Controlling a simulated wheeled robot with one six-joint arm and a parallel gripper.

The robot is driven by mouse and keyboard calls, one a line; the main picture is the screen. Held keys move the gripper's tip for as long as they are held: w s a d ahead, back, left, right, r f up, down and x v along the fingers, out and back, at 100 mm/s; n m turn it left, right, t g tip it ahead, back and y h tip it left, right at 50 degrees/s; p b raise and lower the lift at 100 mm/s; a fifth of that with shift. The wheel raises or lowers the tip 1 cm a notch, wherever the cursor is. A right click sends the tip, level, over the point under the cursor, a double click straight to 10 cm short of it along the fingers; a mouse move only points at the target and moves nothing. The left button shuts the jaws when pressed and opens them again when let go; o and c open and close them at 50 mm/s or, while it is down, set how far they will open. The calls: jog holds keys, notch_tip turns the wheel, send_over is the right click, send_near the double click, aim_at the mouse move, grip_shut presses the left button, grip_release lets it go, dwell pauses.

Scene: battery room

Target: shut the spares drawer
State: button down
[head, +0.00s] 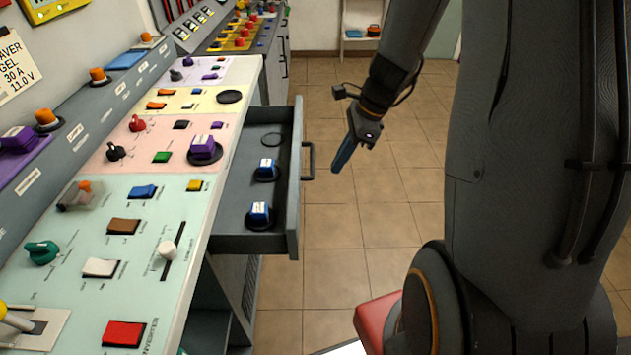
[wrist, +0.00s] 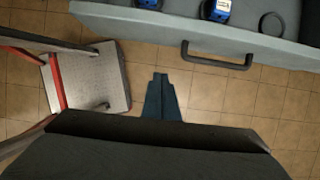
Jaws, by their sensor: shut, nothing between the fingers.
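The spares drawer (head: 293,198) is pulled out from the right side of the console in the head view. It is dark grey with a bar handle (head: 309,161) on its front. Two blue-and-white items (head: 260,211) stand on round black bases inside it, with an empty ring further back. My gripper (head: 338,168) is shut and empty, a short way to the right of the handle and apart from it. In the wrist view the closed fingers (wrist: 160,80) point toward the drawer front, and the handle (wrist: 217,58) shows ahead and to the right.
The console (head: 140,215) with several knobs, buttons and a slider fills the left of the head view. A red-edged step or cart with a grey plate (wrist: 88,80) stands on the left in the wrist view. Tiled floor (head: 400,150) is open to the right of the drawer.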

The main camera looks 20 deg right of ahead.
jog(key=w+a+f+p, duration=0.1)
jog(key=w+a+f, duration=0.1)
jog(key=a+f, duration=0.5)
jog(key=shift+d+p+x, duration=0.2)
jog(key=shift+p+x, duration=0.15)
jog(key=shift+x, duration=0.65)
jog(key=shift+w, duration=0.1)
